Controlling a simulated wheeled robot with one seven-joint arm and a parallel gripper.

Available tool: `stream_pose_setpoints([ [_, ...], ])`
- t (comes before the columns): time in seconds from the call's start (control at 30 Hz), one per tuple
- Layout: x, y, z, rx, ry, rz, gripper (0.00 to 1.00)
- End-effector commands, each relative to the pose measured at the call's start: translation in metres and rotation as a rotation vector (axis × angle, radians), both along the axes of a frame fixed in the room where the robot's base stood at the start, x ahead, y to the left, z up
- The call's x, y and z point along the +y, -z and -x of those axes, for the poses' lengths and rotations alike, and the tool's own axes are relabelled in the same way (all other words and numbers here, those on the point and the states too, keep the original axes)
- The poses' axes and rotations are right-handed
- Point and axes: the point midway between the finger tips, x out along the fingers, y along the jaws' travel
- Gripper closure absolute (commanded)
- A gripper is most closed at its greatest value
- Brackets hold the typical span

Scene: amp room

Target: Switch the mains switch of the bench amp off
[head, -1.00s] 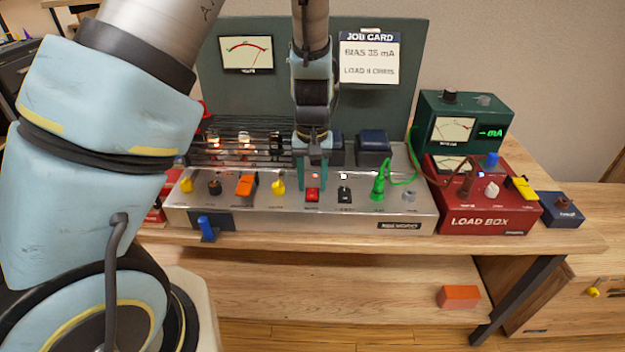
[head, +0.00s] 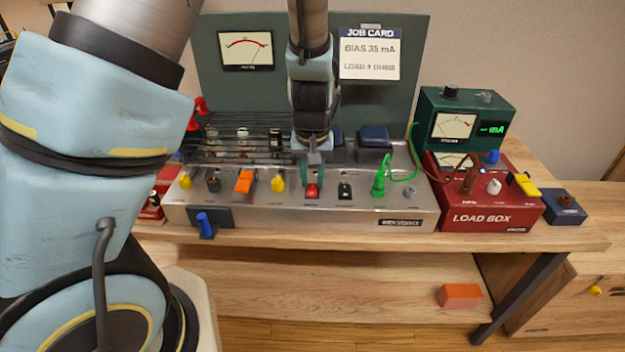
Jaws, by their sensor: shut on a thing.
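The bench amp (head: 350,215) is the long silver chassis on the table, with a row of knobs and switches along its sloped front. The red mains switch (head: 312,191) sits near the middle of that row, between a yellow knob and a small black switch; its label is too small to read. My gripper (head: 312,178) reaches down from above, and its green fingers are shut on the red switch. The fingers hide the switch's upper part, and I cannot tell its exact position. The valves (head: 243,134) behind the wire guard show no clear orange glow.
A green cable plug (head: 379,181) stands right of my gripper, with its cable looping right. The red load box (head: 490,211) and green meter (head: 465,118) are farther right. A blue-handled part (head: 205,226) stands at the amp's front left. An orange block (head: 459,295) lies below.

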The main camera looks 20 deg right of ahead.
Motion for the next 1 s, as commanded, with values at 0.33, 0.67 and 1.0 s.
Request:
stream_pose_setpoints([
  [0.33,0.0017,-0.0008,0.0029,-0.098,0.000,0.046,1.00],
  [0.67,0.0016,-0.0009,0.0028,-0.096,0.000,0.046,0.57],
  [1.0,0.0015,-0.0010,0.0029,-0.096,0.000,0.046,0.40],
])
